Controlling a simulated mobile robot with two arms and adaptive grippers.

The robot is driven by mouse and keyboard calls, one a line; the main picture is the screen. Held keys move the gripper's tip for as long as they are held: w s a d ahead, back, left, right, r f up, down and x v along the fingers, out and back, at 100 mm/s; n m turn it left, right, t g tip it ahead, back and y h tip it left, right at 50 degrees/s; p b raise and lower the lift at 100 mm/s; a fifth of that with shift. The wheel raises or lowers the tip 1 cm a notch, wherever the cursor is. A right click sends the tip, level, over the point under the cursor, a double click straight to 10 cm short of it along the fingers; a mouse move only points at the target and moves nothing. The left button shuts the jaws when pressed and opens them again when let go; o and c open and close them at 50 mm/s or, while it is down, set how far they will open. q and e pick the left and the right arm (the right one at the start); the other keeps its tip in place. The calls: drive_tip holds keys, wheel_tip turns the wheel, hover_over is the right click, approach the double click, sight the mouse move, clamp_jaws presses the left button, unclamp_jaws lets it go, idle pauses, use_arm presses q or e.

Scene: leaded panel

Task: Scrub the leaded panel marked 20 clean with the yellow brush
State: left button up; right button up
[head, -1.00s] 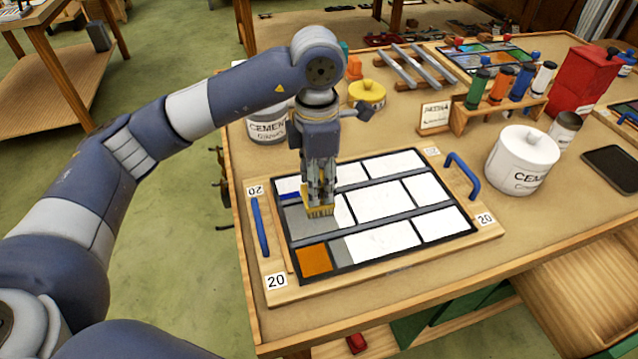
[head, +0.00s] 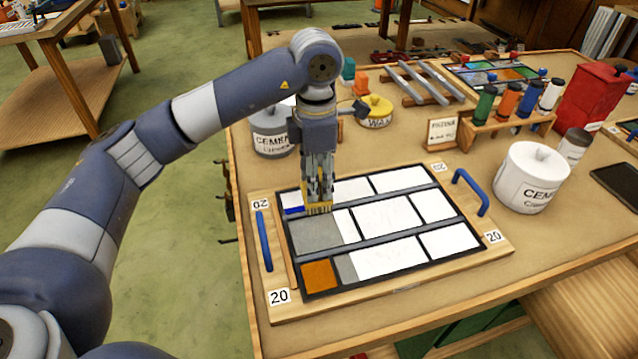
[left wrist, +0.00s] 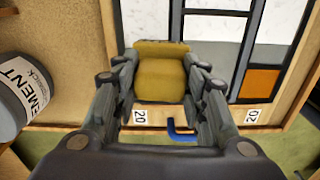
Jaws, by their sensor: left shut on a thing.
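The leaded panel marked 20 (head: 385,217) lies on a wooden board with blue handles on the bench. Many panes are white; an orange pane (head: 319,275) shows at the near left corner, a grey pane (head: 316,236) above it, and a bit of blue (head: 294,210) beside the brush. My left gripper (head: 319,196) is shut on the yellow brush (head: 319,208), bristles down at the panel's left part; whether they touch is hard to tell. In the left wrist view the brush (left wrist: 161,78) sits between the fingers. My right gripper is not in view.
A grey cement tub (head: 271,130) and a yellow wax tin (head: 376,110) stand behind the panel. A white cement tub (head: 530,177) stands to its right. A patina sign (head: 441,131) and a bottle rack (head: 505,133) are at the back.

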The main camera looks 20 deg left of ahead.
use_arm(q)
drive_tip(key=shift+w+a, duration=0.2)
drive_tip(key=shift+w, duration=0.1)
drive_tip(key=shift+w+a, duration=0.85)
drive_tip(key=shift+w, duration=0.25)
drive_tip(key=shift+d, duration=0.1)
drive_tip(key=shift+w+d, duration=0.8)
drive_tip(key=shift+d, duration=0.15)
drive_tip(key=shift+d, duration=0.1)
